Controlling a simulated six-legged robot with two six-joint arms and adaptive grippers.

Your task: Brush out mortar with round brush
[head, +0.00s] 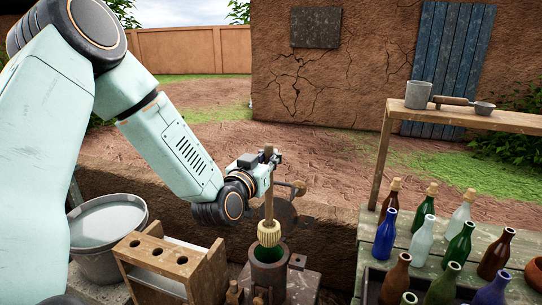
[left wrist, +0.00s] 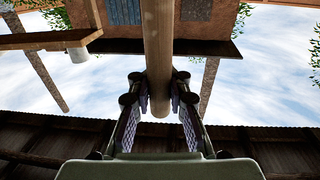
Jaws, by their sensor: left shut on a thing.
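My left gripper (head: 268,160) is shut on the wooden handle of the round brush and holds it upright, bristles down. The brush's pale, ribbed bristle head (head: 269,234) is at the mouth of the mortar (head: 268,278). The mortar is a brown cylinder with a dark green inside. I cannot tell if the bristle tips reach below the rim. In the left wrist view, the brush handle (left wrist: 157,55) runs between both finger pads of the left gripper (left wrist: 160,105). My right gripper is not in view.
A grey bucket of water (head: 107,235) and a wooden rack with holes (head: 168,258) stand left. A dark metal disc with a wooden knob (head: 298,187) is close behind the brush. Several coloured bottles (head: 424,228) crowd the right. A shelf (head: 460,115) holds a grey cup and a ladle.

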